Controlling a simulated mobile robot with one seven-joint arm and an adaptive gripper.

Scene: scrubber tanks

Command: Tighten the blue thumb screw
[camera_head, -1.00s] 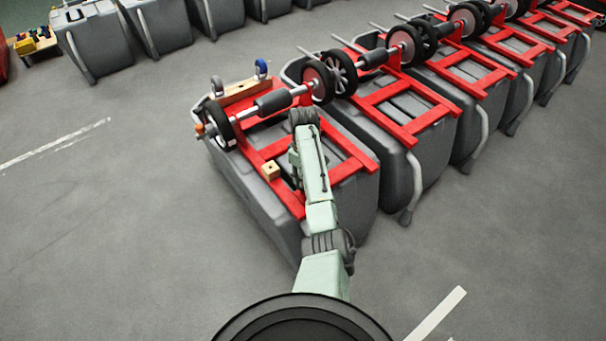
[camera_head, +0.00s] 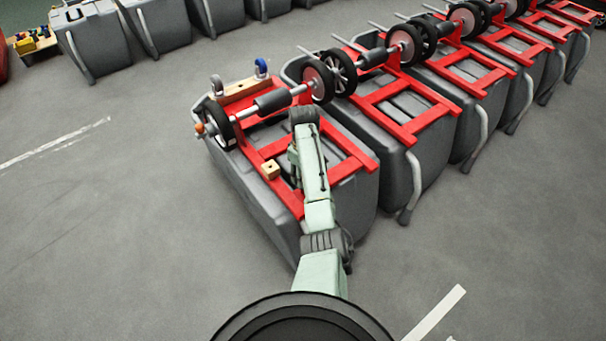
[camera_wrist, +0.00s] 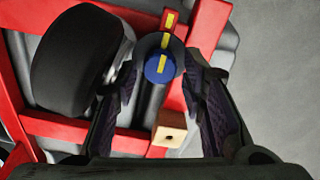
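The blue thumb screw (camera_wrist: 159,69) shows in the wrist view as a round blue knob with a yellow stripe. It sits against a grey round part that bears a yellow mark, and a red tab (camera_wrist: 172,20) with another yellow mark is just above. The marks run roughly in line. My gripper (camera_wrist: 160,76) is open, with one dark finger on each side of the knob near the fingertips. I cannot tell whether either finger touches it. In the head view my arm hides the screw, and the gripper is not clearly visible.
A black wheel-like part (camera_wrist: 80,60) lies close to the left finger. A wooden block (camera_wrist: 170,130) sits between the fingers, lower down; it also shows on the red frame (camera_head: 271,170). More grey tanks (camera_head: 415,170) stand close on the right.

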